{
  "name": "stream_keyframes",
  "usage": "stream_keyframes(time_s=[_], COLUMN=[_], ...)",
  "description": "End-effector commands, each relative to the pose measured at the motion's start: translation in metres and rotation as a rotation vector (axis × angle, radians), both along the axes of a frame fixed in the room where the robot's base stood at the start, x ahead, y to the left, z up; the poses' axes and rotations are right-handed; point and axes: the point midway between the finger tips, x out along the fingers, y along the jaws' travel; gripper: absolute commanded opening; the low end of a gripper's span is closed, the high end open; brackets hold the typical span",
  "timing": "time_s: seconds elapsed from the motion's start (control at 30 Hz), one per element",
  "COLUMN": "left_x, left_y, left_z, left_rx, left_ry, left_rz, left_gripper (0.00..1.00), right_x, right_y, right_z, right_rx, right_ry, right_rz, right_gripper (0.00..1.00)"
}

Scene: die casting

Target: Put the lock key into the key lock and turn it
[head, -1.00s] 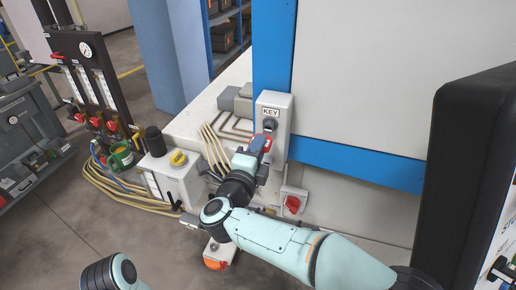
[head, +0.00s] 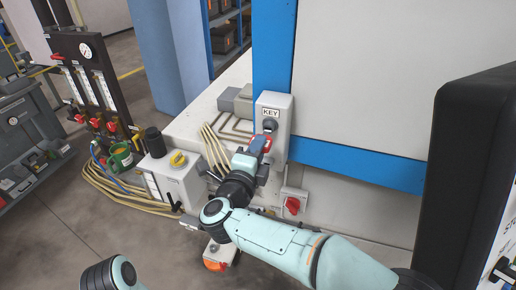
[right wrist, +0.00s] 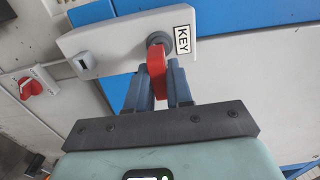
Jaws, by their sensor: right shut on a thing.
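The red lock key (right wrist: 157,70) is between the fingers of my right gripper (right wrist: 160,85), which is shut on it. In the right wrist view the key's far end overlaps the round dark key lock (right wrist: 158,39) beside the KEY label. I cannot tell whether it is inside the lock or just in front of it. In the head view the key lock (head: 270,125) is on a light grey box below the KEY label, and my right gripper (head: 262,149) is just below it. Only part of my left arm shows at the bottom left; its gripper is out of view.
The light grey lock box (head: 280,103) is mounted on a blue post of the white machine. A red rotary switch (head: 292,204) is below it to the right.

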Motion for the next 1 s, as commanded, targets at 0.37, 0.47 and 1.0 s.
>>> stream_keyframes(time_s=[0.37, 0.47, 1.0], left_x=[0.001, 0.001, 0.002], left_y=[0.0, 0.0, 0.0], left_z=[0.002, 0.002, 0.006], left_rx=[0.0, 0.0, 0.0], left_ry=[-0.001, -0.001, -0.002], left_rz=[0.0, 0.0, 0.0], left_gripper=[0.43, 0.43, 0.43], right_x=[0.008, 0.011, 0.023], right_y=[-0.003, -0.003, -0.008], right_z=[0.0, 0.0, 0.0], right_rx=[-0.001, -0.001, 0.0], right_ry=[0.0, 0.0, 0.0], right_rz=[-0.001, 0.0, -0.001], right_gripper=[0.0, 0.0, 0.0])
